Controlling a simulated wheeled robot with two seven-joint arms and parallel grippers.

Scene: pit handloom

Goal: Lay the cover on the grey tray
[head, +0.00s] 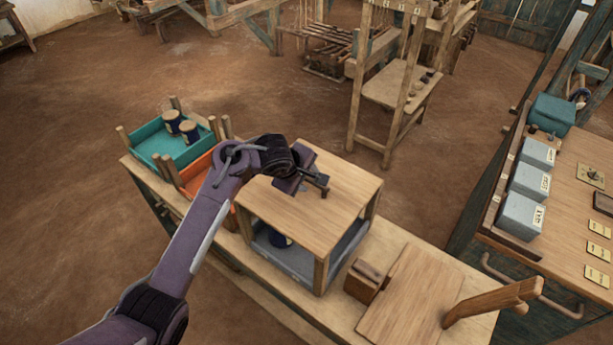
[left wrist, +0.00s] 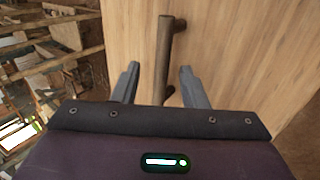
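The cover (head: 335,215) is a flat pale wooden board. It appears to lie level on corner posts over the grey tray (head: 290,262), whose walls show below it. A dark blue item (head: 281,240) sits in the tray, partly hidden. My left gripper (head: 318,184) is over the cover's far part. In the left wrist view the cover (left wrist: 235,45) fills the right side, and its brown bar handle (left wrist: 166,50) stands between my open fingers (left wrist: 158,80), with gaps on both sides. My right gripper is not in view.
A teal tray (head: 150,143) with two dark jars and an orange tray (head: 197,172) stand at left on the bench (head: 275,290). A wooden block (head: 365,280) and a flat board (head: 408,300) lie to the right. Grey boxes (head: 522,213) stand on another counter.

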